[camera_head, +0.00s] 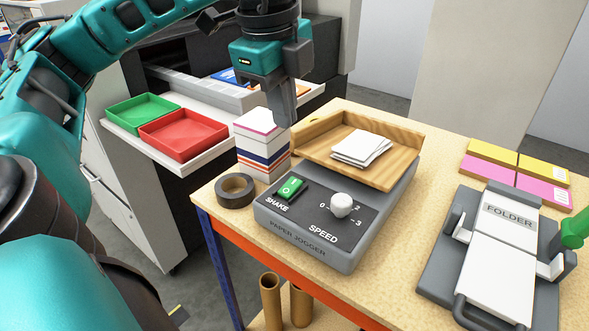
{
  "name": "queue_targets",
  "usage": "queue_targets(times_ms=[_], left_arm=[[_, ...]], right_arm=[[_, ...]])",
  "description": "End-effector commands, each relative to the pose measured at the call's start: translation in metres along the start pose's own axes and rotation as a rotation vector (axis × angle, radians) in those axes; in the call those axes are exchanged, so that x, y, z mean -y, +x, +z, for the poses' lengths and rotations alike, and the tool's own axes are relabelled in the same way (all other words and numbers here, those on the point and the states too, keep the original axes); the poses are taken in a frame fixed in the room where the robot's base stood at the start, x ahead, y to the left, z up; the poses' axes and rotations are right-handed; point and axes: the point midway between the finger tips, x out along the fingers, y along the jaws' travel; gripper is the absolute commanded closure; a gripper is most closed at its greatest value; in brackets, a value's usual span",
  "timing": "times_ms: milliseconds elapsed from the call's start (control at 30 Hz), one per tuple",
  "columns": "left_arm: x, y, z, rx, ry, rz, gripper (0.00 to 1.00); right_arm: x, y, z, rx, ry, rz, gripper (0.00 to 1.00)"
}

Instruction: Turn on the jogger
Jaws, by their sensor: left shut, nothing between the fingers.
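The grey paper jogger (312,247) stands on the wooden table, with a tilted wooden tray (406,170) on top at its back. A small stack of white sheets (362,148) lies in the tray. On its dark front panel are a green switch (291,188) marked SHAKE and a white speed knob (342,204) with numbers around it. My left gripper (284,122) points down, shut and empty, above and behind the switch, next to the striped box. It is apart from the switch. My right gripper is out of view.
A striped box (262,158) and a dark tape roll (235,190) stand left of the jogger. A folder machine (500,240) sits at the right, with pink and yellow pads (490,172) behind it. Green (142,111) and red (183,134) trays are at the left. Bare tabletop (400,260) lies between the machines.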

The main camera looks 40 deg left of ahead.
Motion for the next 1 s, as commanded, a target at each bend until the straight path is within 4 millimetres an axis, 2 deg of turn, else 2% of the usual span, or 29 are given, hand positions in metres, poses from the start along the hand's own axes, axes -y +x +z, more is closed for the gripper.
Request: queue_targets(times_ms=[400, 500, 733, 1000], left_arm=[[-0.001, 0.087, 0.001, 0.001, 0.0, 0.004, 1.0], [-0.001, 0.102, 0.001, 0.001, 0.0, 0.002, 1.0], [0.0, 0.124, 0.0, 0.0, 0.0, 0.001, 1.0], [0.0, 0.128, 0.001, 0.0, 0.0, -0.001, 1.0]], right_arm=[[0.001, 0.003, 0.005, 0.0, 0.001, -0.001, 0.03], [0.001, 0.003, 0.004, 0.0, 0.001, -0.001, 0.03], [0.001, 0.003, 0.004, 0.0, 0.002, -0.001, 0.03], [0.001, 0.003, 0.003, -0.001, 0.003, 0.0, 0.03]])
